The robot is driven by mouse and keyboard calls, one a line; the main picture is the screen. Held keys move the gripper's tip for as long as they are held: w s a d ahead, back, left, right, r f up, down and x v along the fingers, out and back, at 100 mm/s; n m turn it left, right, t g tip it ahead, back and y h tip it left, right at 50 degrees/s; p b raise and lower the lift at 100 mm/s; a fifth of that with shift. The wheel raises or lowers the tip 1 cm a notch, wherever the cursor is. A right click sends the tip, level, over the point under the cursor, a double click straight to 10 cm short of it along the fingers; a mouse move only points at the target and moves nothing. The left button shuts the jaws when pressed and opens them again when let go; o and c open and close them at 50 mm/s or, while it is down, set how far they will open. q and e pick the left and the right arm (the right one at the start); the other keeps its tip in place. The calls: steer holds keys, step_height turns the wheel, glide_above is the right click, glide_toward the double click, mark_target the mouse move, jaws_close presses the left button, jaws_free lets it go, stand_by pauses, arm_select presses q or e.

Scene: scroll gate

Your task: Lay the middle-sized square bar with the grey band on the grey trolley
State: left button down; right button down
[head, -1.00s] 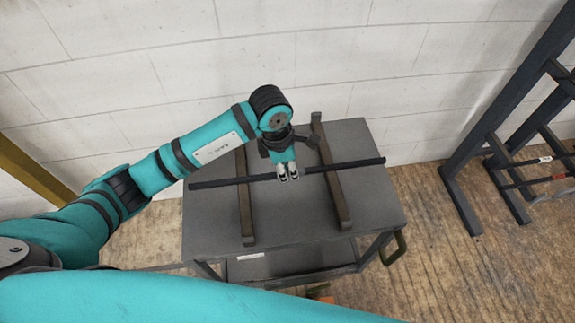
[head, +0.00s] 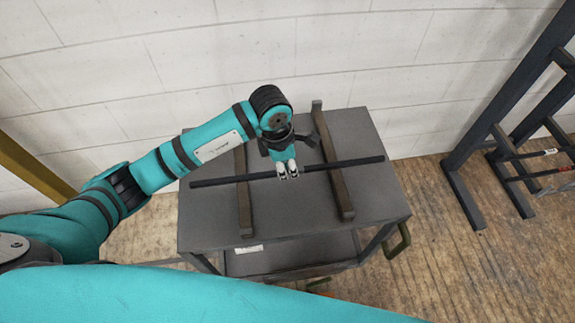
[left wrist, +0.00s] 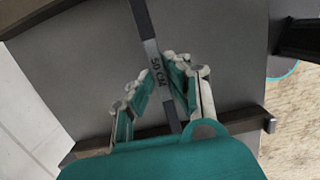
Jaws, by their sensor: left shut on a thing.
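A long dark bar (head: 230,180) lies across the view above the grey trolley (head: 290,215), crossing over its two brown bearers. My left gripper (head: 288,172) is shut on the bar near its middle. In the left wrist view the bar (left wrist: 145,22) passes between the fingers (left wrist: 160,95), and a grey band (left wrist: 157,65) on it reads "50 CM". I cannot tell whether the bar touches the bearers or hangs just above them. My right gripper is not in view.
The left bearer (head: 243,200) and right bearer (head: 338,185) run front to back on the trolley top. A dark rack (head: 470,195) with several bars stands on the right. A pale block wall (head: 200,60) is behind. A green handle (head: 400,240) is at the trolley's right.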

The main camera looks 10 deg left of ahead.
arm_select(q)
steer(key=shift+f, duration=0.15)
steer(key=c, duration=1.2)
jaws_free()
steer(key=o, duration=0.3)
steer(key=shift+f, duration=0.1)
step_height(320, 180, up, 2)
steer(key=shift+p, duration=0.4)
step_height(320, 180, up, 8)
steer(key=p, duration=0.5)
